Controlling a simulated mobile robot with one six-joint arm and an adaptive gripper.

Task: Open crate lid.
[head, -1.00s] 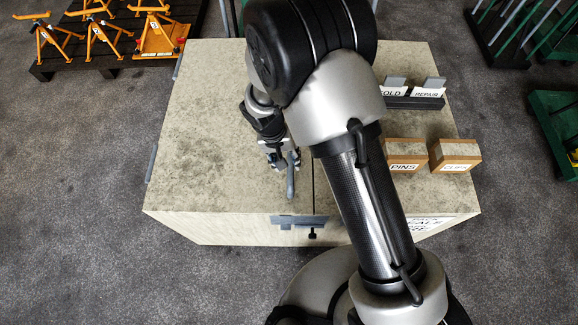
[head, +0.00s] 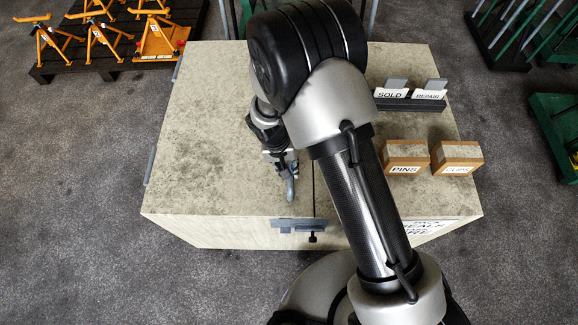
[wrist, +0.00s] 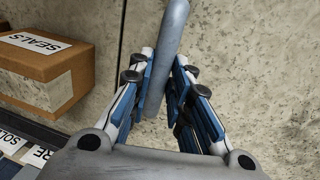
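The crate (head: 215,120) is large, with a mottled beige top that a dark seam splits in two. The lid's left panel lies flat, with grey fittings (head: 151,165) along its left edge. A grey bar handle (head: 291,190) stands on it close to the seam; the handle also shows in the wrist view (wrist: 172,35). My gripper (wrist: 164,75) has its blue-padded fingers close on both sides of the handle and looks shut on it. In the head view my gripper (head: 284,168) is partly hidden by my arm. A grey latch plate with a black knob (head: 312,238) is at the front edge.
On the right part of the top stand PINS (head: 407,156) and CLIPS (head: 457,157) boxes and a SOLD/REPAIR sign rack (head: 412,104). Orange stands (head: 100,40) and green racks lie beyond. Floor to the left is clear.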

